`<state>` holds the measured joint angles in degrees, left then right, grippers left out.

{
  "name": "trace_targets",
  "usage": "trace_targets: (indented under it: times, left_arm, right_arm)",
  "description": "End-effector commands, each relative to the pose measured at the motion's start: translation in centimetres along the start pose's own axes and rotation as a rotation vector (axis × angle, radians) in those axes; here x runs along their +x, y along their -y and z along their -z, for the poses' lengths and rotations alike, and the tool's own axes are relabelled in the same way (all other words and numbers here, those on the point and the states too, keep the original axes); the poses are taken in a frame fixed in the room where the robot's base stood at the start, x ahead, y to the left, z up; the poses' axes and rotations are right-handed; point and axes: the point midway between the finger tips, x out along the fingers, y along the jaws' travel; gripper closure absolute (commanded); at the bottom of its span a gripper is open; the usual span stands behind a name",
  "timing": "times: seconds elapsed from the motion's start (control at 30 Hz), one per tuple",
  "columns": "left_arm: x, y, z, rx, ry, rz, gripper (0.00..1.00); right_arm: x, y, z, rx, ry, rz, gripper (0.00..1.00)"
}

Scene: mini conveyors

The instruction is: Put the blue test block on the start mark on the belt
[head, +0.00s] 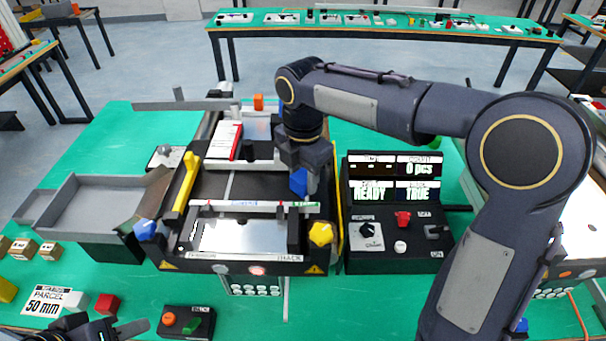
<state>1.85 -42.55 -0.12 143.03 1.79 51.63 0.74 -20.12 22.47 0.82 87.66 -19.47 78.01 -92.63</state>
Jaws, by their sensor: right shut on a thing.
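The blue test block (298,183) is held in my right gripper (306,178), which points down at the right side of the black belt (262,188). I cannot tell whether the block touches the belt. A thin white line (229,186) crosses the belt left of the gripper; no other mark is clear, and the arm hides part of the belt. My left gripper (118,330) shows only partly at the bottom left, away from the belt, and its opening is unclear.
A coloured strip (250,206) spans the belt's near end. A control box (393,235) with lit displays stands right of the conveyor. A grey tray (95,205) is at left. Loose cubes (106,304) and a button box (187,322) lie in front.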

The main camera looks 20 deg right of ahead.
Motion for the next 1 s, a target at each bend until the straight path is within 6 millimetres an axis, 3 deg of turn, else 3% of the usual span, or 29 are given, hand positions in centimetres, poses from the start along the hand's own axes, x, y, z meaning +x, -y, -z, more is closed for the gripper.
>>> trace_targets:
  times: [0.13, 0.17, 0.3, 0.7, 1.0]
  left_arm:
    - [0.2, 0.1, -0.1, 0.000, 0.000, 0.000, 0.64]
    - [0.1, 0.1, -0.1, 0.000, 0.000, 0.000, 0.64]
    - [0.1, 0.1, -0.1, 0.000, 0.000, 0.000, 0.64]
    - [0.0, 0.0, 0.0, 0.000, 0.000, 0.000, 0.64]
    - [-0.2, -0.1, 0.1, 0.000, 0.000, 0.000, 0.64]
  right_arm:
    - [0.4, 0.0, 0.0, 0.000, 0.000, 0.000, 0.87]
    - [0.3, 0.0, 0.0, 0.000, 0.000, 0.000, 0.61]
    - [0.2, 0.0, 0.0, 0.000, 0.000, 0.000, 0.43]
    - [-0.6, -0.1, 0.0, 0.000, 0.000, -0.003, 0.42]
    - [-6.5, -0.1, 0.0, 0.001, 0.000, -0.006, 0.42]
